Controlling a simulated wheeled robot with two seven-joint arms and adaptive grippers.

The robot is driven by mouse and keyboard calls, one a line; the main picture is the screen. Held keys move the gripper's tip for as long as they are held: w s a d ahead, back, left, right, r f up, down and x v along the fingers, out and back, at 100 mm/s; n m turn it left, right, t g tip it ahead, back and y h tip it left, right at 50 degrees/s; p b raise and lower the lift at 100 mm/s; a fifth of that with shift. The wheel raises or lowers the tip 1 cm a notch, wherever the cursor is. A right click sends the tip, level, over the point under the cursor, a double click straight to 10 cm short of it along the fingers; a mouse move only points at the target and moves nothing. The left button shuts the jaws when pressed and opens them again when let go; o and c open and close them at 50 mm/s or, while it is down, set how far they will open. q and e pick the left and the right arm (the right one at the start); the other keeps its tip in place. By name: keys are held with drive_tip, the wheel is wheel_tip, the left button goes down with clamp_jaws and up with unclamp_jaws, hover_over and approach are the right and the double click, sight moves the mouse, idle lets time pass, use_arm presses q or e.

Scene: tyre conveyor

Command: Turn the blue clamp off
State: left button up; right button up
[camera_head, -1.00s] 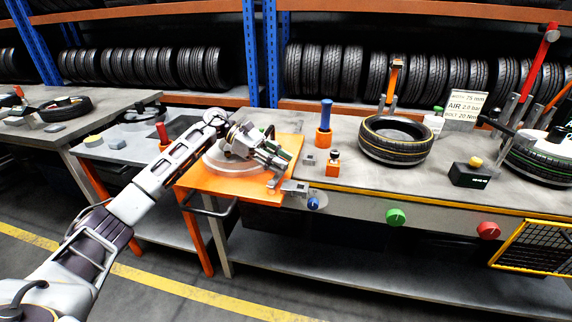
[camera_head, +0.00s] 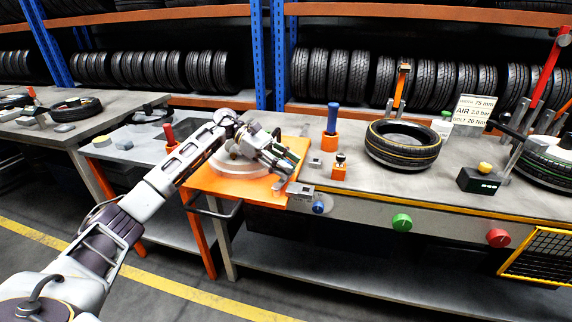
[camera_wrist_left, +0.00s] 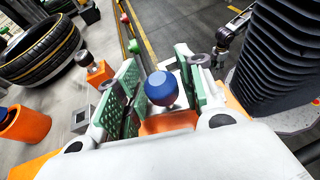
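The blue clamp knob (camera_head: 318,208) is a small round blue knob at the front edge of the bench, beside a grey metal clamp piece (camera_head: 300,190). My left gripper (camera_head: 287,170) is above the orange plate, up and to the left of the knob in the head view. In the left wrist view the blue knob (camera_wrist_left: 161,88) appears between the two green-padded fingers of my left gripper (camera_wrist_left: 160,95). The fingers are apart and do not look closed on it. The exact gap along the view is hard to tell.
An orange block with a black knob (camera_head: 339,168) and a blue handle in an orange holder (camera_head: 332,120) stand close by. A tyre (camera_head: 402,147) lies behind. Green (camera_head: 402,222) and red (camera_head: 498,237) buttons are on the bench front.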

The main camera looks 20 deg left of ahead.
use_arm(q)
drive_tip(key=shift+o, duration=0.6)
drive_tip(key=shift+v, duration=6)
drive_tip(key=shift+f, duration=0.1)
drive_tip(key=shift+c, duration=0.2)
